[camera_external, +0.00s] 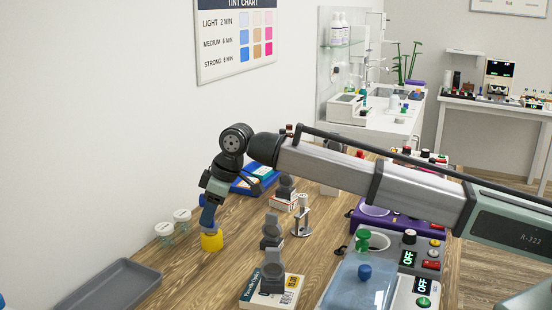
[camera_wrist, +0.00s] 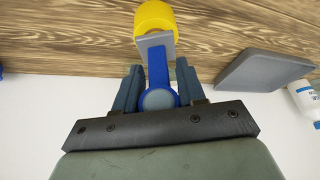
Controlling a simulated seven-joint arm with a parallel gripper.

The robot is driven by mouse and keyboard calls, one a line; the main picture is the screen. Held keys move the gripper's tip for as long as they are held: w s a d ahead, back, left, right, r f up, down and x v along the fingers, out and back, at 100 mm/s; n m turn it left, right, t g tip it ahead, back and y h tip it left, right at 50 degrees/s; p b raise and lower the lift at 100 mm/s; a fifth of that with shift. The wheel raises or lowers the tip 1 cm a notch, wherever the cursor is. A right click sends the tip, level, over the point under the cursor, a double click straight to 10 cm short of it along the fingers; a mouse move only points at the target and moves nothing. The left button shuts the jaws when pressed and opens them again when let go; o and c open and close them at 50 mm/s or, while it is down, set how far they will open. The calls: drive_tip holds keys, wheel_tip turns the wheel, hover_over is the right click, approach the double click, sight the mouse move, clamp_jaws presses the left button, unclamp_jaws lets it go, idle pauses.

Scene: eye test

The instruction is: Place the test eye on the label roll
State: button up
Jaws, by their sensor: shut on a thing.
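My gripper (camera_external: 208,203) points down at the left side of the wooden table. In the wrist view its two fingers (camera_wrist: 158,88) are shut on a blue piece with a round end and a grey flat part, which I take as the test eye (camera_wrist: 158,100). A yellow round piece, which I take as the label roll (camera_external: 212,241), is right below it on the table. It also shows in the wrist view (camera_wrist: 155,17), where the grey part overlaps its edge. I cannot tell whether they touch.
Two lidded jars (camera_external: 164,231) stand left of the roll by the wall. A grey tray (camera_external: 110,287) lies at the front left. Grey upright pieces (camera_external: 271,236) and a small metal stand (camera_external: 301,218) are to the right. A blue case (camera_external: 255,180) lies behind.

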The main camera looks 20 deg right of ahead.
drive_tip(key=shift+f, duration=0.45)
drive_tip(key=shift+f, duration=0.1)
drive_tip(key=o, duration=1.1)
drive_tip(key=shift+o, duration=0.2)
drive_tip(key=v, duration=1.2)
drive_tip(key=shift+d, duration=0.1)
